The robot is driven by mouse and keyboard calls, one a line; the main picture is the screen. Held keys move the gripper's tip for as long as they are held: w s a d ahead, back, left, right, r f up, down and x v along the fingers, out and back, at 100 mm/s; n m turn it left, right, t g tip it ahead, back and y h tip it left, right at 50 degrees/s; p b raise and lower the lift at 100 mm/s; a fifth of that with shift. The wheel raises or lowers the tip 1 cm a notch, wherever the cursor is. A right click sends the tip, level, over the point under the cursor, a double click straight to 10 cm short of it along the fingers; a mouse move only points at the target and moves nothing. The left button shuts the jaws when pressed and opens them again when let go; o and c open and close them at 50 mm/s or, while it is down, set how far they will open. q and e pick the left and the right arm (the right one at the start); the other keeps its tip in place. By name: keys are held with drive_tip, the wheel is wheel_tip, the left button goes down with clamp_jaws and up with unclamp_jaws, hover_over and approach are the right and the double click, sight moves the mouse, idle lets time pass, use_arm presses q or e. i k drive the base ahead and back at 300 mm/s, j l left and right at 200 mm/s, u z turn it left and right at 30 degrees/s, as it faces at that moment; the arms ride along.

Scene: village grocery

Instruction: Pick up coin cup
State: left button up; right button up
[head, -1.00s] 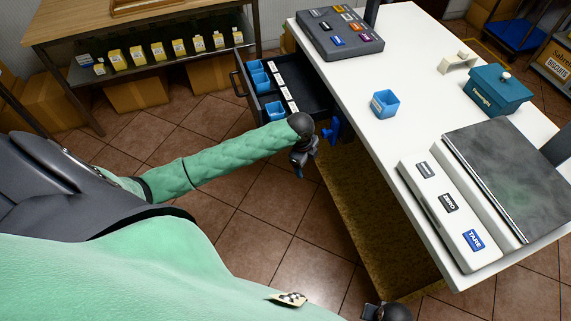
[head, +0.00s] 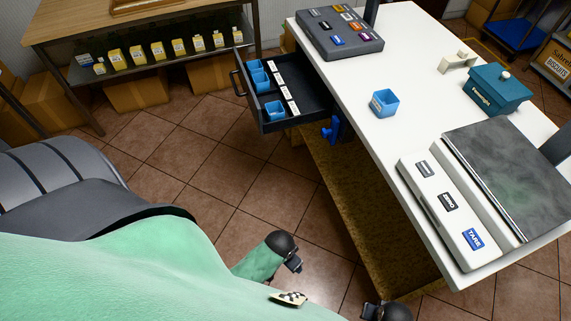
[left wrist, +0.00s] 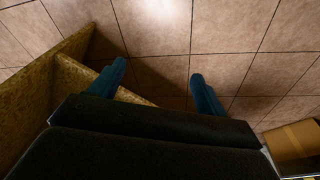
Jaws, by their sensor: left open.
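A small square blue cup (head: 385,103) stands upright on the white counter. More blue cups (head: 274,110) sit in the open drawer beside white labels; I cannot tell which cup is the coin cup.
A scale (head: 500,185), a teal lidded box (head: 499,90) and a grey button panel (head: 340,34) stand on the counter (head: 418,60). Tiled floor is clear left of it.

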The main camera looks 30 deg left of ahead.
sight(384, 103)
drive_tip(key=j+z, duration=0.15)
drive_tip(key=j, duration=0.45)
drive_tip(key=k+j+z, duration=0.2)
drive_tip(key=j, duration=0.45)
drive_tip(key=i, duration=0.05)
